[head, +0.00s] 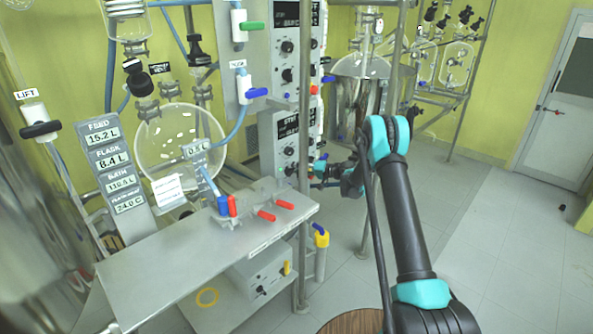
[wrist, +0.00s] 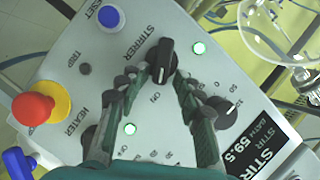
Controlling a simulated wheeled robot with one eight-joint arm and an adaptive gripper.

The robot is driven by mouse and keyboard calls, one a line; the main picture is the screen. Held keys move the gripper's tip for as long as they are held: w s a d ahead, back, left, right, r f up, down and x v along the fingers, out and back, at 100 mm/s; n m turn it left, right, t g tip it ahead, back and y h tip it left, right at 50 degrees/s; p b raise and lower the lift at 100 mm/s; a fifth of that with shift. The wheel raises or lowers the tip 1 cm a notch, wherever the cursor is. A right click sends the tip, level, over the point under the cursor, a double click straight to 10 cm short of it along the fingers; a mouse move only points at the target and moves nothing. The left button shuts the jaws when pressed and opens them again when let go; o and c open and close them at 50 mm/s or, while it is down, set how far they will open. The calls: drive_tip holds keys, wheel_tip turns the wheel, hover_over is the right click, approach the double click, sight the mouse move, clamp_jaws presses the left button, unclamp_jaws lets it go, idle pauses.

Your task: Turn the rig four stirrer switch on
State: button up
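The stirrer switch is a black knob (wrist: 162,60) on a light grey panel (wrist: 75,45) in the wrist view, beside the word STIRRER. Its bar points up and down in the picture; the small position marks are hard to read. A green lamp (wrist: 199,47) is lit at its right. My gripper (wrist: 160,82) is open, with one finger on each side of the knob's lower end; I cannot tell whether they touch it. In the head view my gripper (head: 338,172) is at the front of the lower control box (head: 270,137), and the switch itself is not clear there.
A red stop button (wrist: 35,108), blue RESET button (wrist: 110,17), another lit green lamp (wrist: 129,128) and a dial (wrist: 220,112) sit around my fingers. A steel table (head: 200,250) with red-handled valves stands left of my arm.

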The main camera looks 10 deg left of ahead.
drive_tip(key=shift+d, duration=0.2)
drive_tip(key=v, duration=1.1)
drive_tip(key=shift+s+d, duration=0.2)
drive_tip(key=shift+d, duration=0.1)
drive_tip(key=s+d+r+h, duration=0.3)
drive_tip(key=s+r+h, duration=0.1)
drive_tip(key=s, duration=0.6)
drive_tip(key=s+d+r+h, duration=0.3)
drive_tip(key=s+d+r, duration=0.1)
drive_tip(key=s, duration=0.7)
drive_tip(key=s+d+f+m+h, duration=0.1)
drive_tip(key=s+d+h, duration=0.3)
drive_tip(key=s, duration=1)
drive_tip(key=s+d+f+h, duration=0.3)
drive_tip(key=s+d, duration=0.6)
drive_tip(key=s, duration=0.5)
drive_tip(key=shift+s+d+m+g+h, duration=0.3)
drive_tip(key=shift+d+m+h, duration=0.1)
drive_tip(key=shift+h, duration=0.1)
